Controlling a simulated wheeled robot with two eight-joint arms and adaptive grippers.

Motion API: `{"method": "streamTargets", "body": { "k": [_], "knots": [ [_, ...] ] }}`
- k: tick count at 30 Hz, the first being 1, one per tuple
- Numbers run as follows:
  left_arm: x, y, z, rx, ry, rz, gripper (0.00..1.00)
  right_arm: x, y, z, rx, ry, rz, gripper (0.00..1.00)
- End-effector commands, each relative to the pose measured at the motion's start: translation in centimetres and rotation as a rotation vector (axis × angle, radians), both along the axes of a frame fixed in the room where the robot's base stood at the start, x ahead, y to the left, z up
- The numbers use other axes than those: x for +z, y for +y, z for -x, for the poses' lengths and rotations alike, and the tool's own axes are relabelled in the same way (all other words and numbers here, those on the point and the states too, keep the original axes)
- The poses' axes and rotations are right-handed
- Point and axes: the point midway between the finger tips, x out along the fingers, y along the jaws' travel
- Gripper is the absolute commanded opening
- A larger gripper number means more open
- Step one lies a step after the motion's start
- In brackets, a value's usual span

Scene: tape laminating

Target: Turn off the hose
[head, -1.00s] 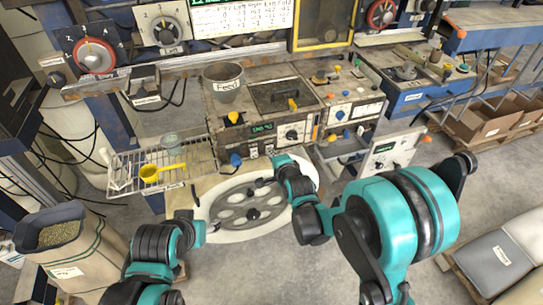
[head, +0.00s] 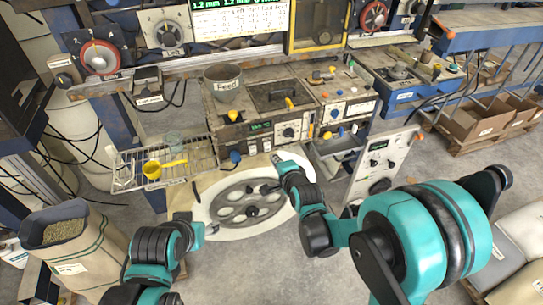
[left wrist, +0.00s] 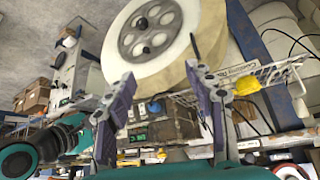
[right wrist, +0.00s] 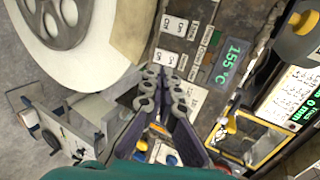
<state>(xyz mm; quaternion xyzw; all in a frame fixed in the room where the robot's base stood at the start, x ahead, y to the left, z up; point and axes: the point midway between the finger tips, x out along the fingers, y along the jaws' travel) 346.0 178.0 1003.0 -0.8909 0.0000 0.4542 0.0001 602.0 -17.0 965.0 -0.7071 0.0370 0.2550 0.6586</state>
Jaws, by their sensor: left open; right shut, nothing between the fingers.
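No hose can be made out clearly. The machine front has a switch panel with small On/Off plates (right wrist: 173,25) in the right wrist view, beside a green 155 °C display (right wrist: 228,60). My right gripper (right wrist: 161,76) is shut and empty, with its tips close to this panel; contact cannot be told. In the head view the right gripper (head: 277,159) is at the machine's lower front, above the large spoked reel (head: 248,208). A blue knob (head: 235,156) is to its left. My left gripper (left wrist: 160,73) is open and empty near the reel's left side.
A wire rack (head: 125,170) with a yellow scoop (head: 152,170) is left of the machine. A grain sack (head: 85,255) stands at lower left. A grey panelled cabinet (head: 380,165) is right of the machine.

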Motion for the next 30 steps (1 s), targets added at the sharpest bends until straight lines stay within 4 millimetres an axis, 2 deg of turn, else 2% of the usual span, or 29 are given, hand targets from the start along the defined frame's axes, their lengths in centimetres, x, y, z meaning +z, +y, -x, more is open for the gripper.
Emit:
{"method": "streamTargets", "body": {
  "k": [1,6,12,24,30],
  "knots": [
    [0.7,0.0,-0.1,0.000,-0.001,0.000,0.54,0.8,-0.3,0.8,-0.001,0.000,0.000,0.00],
    [1.7,0.0,-0.1,0.000,-0.001,0.000,0.54,2.1,-1.2,3.7,0.000,0.000,-0.001,0.00],
    [2.3,0.0,0.0,0.000,0.000,0.000,0.54,3.0,-1.9,5.9,0.000,0.000,0.000,0.00],
    [2.3,0.0,0.0,0.000,0.000,0.000,0.54,3.1,-2.1,6.4,0.000,0.000,0.000,0.00],
    [2.4,-0.2,-0.7,-0.031,0.005,-0.037,0.01,3.4,-2.6,6.7,0.011,0.003,0.043,0.00]
  ]
}}
